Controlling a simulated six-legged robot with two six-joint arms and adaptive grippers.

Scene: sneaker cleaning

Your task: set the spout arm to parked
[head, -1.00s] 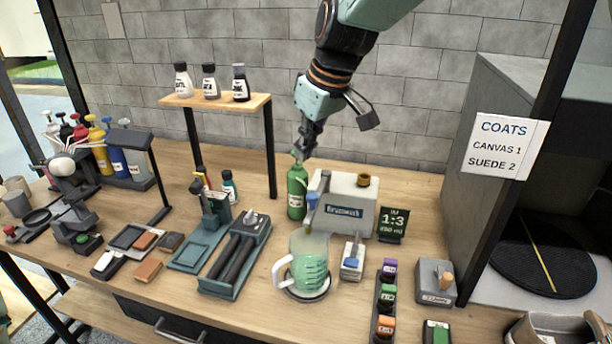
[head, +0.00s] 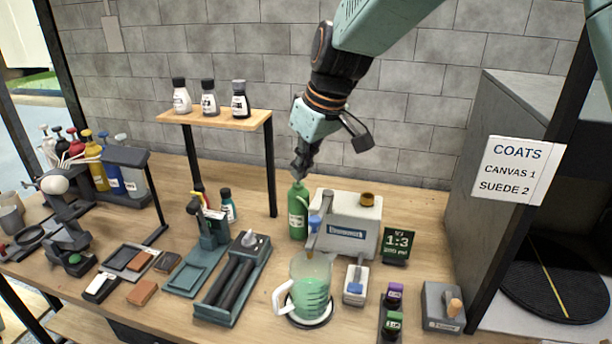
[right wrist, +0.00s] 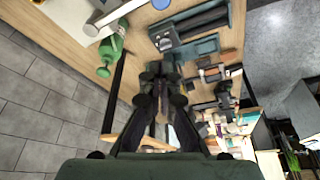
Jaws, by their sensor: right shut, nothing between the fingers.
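The spout arm (head: 314,234), a thin piece with a blue top and a brownish lower part, is at the front left of the pale dispenser box (head: 350,222). It points down over the clear jug (head: 311,290), which holds green liquid. My right gripper (head: 299,170) is shut and empty. In the head view it appears just above the green bottle (head: 298,210), left of the dispenser; I cannot tell whether they touch. In the right wrist view my shut fingers (right wrist: 157,85) show with the green bottle (right wrist: 109,52) apart from them at upper left. My left gripper is out of view.
A wooden shelf (head: 216,121) with several small bottles stands behind left. A green 1:3 sign (head: 398,244) stands right of the dispenser. A roller tray (head: 233,278) lies left of the jug. A grey cabinet (head: 462,150) bounds the right side.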

